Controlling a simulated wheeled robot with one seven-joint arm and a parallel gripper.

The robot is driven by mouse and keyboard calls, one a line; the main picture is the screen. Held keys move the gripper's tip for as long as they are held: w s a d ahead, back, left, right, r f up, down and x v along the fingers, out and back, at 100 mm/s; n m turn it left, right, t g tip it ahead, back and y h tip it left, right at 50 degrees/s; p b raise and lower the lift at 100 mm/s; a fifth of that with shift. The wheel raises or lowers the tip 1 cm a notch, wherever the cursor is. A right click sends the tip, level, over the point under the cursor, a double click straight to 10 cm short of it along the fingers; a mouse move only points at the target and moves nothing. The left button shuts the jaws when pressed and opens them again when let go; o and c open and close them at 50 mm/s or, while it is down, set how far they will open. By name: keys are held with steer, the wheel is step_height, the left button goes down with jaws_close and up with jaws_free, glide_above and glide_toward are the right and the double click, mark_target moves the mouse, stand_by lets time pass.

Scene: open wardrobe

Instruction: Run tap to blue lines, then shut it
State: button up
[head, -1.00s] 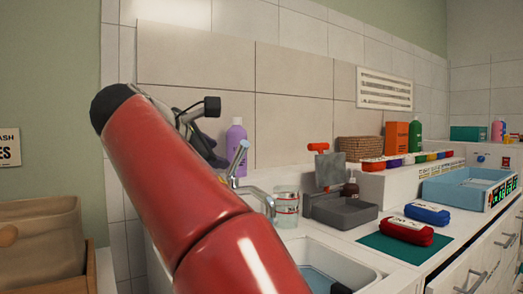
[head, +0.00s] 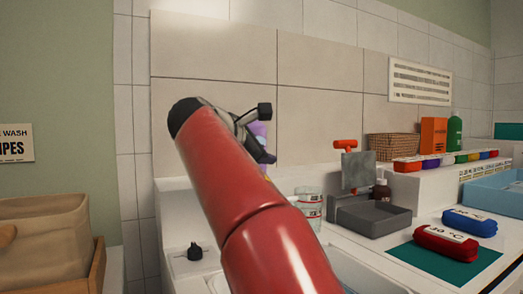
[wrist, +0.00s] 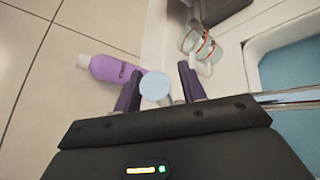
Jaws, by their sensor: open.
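In the wrist view my gripper (wrist: 161,78) is open, its two purple fingers on either side of the tap's round pale-blue top (wrist: 154,87). I cannot tell whether they touch it. The tap's metal spout (wrist: 292,97) reaches right over the sink (wrist: 250,62), which has a blue surface inside; whether that is water is unclear. No stream shows. A clear jar (wrist: 192,42) with red bands stands beside the tap, and it also shows in the head view (head: 310,208). In the head view my red arm hides the tap and most of the sink. No blue lines are readable.
A purple bottle (wrist: 112,69) stands close to the gripper. A grey tray (head: 373,220) is right of the jar. A black knob (head: 194,252) is left of my arm.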

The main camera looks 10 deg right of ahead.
steer(key=shift+w, duration=0.1)
jaws_close()
steer(key=shift+f, duration=0.1)
